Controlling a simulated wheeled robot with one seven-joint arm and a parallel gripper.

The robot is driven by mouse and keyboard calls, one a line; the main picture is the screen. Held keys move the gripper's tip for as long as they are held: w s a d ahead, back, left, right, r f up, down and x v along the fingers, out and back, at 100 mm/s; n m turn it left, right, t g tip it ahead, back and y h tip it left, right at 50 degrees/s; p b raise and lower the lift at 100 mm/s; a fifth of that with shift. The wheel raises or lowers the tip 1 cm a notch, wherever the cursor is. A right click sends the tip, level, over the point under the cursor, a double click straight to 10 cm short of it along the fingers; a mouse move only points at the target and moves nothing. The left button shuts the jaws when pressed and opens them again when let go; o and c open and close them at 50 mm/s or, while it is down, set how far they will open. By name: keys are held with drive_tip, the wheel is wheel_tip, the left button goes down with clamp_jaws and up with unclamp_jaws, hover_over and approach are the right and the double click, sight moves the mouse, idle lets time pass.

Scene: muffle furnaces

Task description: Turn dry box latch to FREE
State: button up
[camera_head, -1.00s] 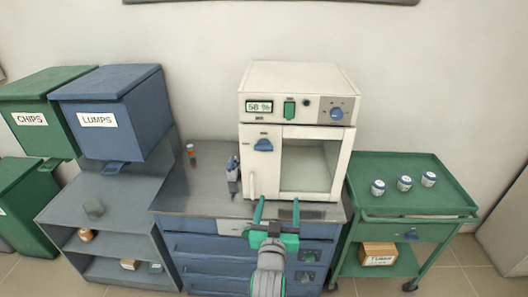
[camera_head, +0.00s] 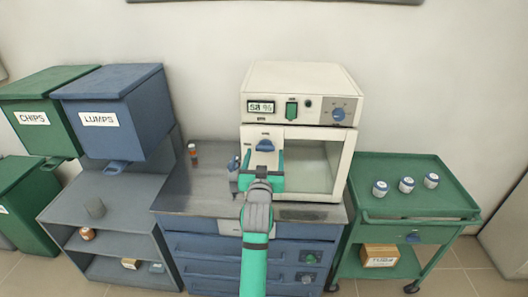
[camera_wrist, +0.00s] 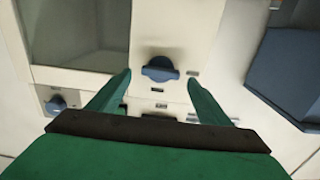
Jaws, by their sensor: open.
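The dry box (camera_head: 300,80) is a cream cabinet with a display, a green switch and a window on its front. Its latch (camera_head: 265,145) is a blue knob on the panel left of the window, with small labels around it too small to read. The wrist view shows the latch (camera_wrist: 160,69) with its grip bar roughly level across the picture. My gripper (camera_head: 263,163) is open and empty in front of that panel. In the wrist view its green fingertips (camera_wrist: 159,79) stand to either side of the latch, apart from it.
A blue dial (camera_head: 338,114) sits at the upper right of the box front. A small blue-grey item (camera_head: 233,168) stands on the bench just left of the box. A green cart (camera_head: 410,205) with three jars is at right. LUMPS (camera_head: 115,100) and CHIPS (camera_head: 38,105) bins are at left.

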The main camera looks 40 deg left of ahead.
sight(265, 148)
drive_tip(key=shift+x, duration=1.35)
drive_tip(key=shift+a, duration=0.1)
